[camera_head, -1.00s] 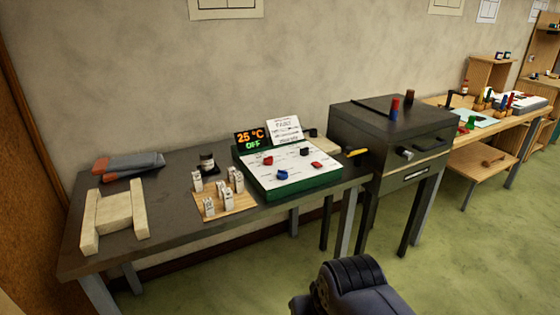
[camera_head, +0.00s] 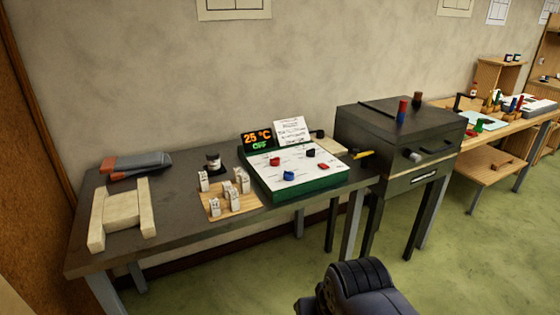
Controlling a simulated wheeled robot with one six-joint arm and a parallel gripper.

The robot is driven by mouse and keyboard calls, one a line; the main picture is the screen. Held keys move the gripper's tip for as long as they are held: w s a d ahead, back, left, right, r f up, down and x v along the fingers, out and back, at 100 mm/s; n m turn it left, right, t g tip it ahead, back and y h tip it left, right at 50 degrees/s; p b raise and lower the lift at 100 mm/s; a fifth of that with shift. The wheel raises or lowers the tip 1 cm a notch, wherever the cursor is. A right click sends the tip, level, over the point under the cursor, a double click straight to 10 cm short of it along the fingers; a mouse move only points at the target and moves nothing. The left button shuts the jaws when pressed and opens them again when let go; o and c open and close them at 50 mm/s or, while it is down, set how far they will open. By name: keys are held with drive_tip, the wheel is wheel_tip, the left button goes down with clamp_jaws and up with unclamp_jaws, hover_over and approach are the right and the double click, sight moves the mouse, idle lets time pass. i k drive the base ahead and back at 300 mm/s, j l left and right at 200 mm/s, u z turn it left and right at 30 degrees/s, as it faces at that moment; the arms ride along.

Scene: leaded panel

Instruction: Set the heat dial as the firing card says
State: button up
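A control box with a white sloped top and green sides (camera_head: 310,183) stands on the dark table. Red, blue and black knobs sit on its top: a red one (camera_head: 275,161) at the left, a blue one (camera_head: 289,175) near the front, a black one (camera_head: 310,153) and another red one (camera_head: 324,167). Which of them is the heat dial, and its setting, I cannot tell. A display (camera_head: 257,140) behind reads 25 °C and a green word below it. A white card (camera_head: 292,131) stands beside the display; its writing is too small to read. My gripper is not in view.
The dark table (camera_head: 180,222) also bears a wooden board (camera_head: 224,211) with several small white labelled pieces, a jar (camera_head: 212,162), cream blocks (camera_head: 122,212) and grey-red gloves (camera_head: 137,164). A dark kiln-like cabinet (camera_head: 385,160) stands at its right. Green floor is free in front.

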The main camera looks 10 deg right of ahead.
sight(274, 162)
drive_tip(key=i+z, duration=0.15)
drive_tip(key=i, duration=0.3)
drive_tip(key=i+j+z, duration=0.2)
drive_tip(key=i, duration=0.2)
drive_tip(key=i+z, duration=0.15)
drive_tip(key=i, duration=0.3)
drive_tip(key=i+j+z, duration=0.15)
drive_tip(key=i, duration=0.25)
